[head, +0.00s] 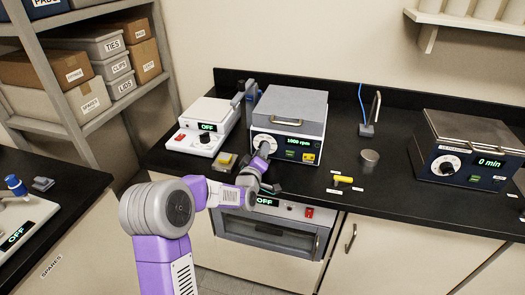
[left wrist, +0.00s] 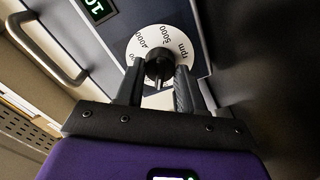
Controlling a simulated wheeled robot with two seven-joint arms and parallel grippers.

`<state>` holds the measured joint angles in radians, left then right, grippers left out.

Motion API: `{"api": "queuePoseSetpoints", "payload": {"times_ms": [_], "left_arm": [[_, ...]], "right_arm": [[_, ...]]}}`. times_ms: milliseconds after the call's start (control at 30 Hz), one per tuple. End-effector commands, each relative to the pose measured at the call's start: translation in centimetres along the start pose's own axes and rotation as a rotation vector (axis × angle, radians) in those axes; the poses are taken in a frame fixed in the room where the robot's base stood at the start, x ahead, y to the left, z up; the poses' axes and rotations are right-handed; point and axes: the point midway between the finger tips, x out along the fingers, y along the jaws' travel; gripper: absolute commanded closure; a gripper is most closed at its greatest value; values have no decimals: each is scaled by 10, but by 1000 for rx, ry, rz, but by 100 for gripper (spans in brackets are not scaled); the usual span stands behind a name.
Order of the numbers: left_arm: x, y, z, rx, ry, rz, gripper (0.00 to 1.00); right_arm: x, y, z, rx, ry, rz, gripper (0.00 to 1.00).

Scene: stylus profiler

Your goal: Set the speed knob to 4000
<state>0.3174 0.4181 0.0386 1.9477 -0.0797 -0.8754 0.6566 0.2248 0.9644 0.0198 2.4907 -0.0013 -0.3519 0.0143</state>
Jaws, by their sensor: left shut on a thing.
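The speed knob (left wrist: 158,66) is a black knob on a white dial (left wrist: 160,42) with rpm numbers, among them 5000. It sits on the front of a grey-lidded machine (head: 290,108) on the bench, whose green display (head: 299,141) reads 1000 rpm in the head view. My left gripper (left wrist: 157,80) is shut on the knob, one finger on each side. In the head view my left gripper (head: 264,152) reaches the dial and partly covers it. The knob's pointer is hard to make out. My right gripper is in neither view.
A white hotplate-like device (head: 203,130) reading OFF stands to the left of the machine. A timer device (head: 465,150) reading 0 min stands at the right. An oven-like unit (head: 268,228) sits below the bench top.

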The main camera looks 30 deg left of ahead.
Motion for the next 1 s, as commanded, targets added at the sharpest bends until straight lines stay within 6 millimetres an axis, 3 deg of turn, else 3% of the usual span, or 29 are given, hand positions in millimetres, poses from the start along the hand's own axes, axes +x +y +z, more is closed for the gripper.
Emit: {"api": "queuePoseSetpoints", "payload": {"times_ms": [1000], "left_arm": [[0,2,0,1969,2,2,99]], "right_arm": [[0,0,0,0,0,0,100]]}}
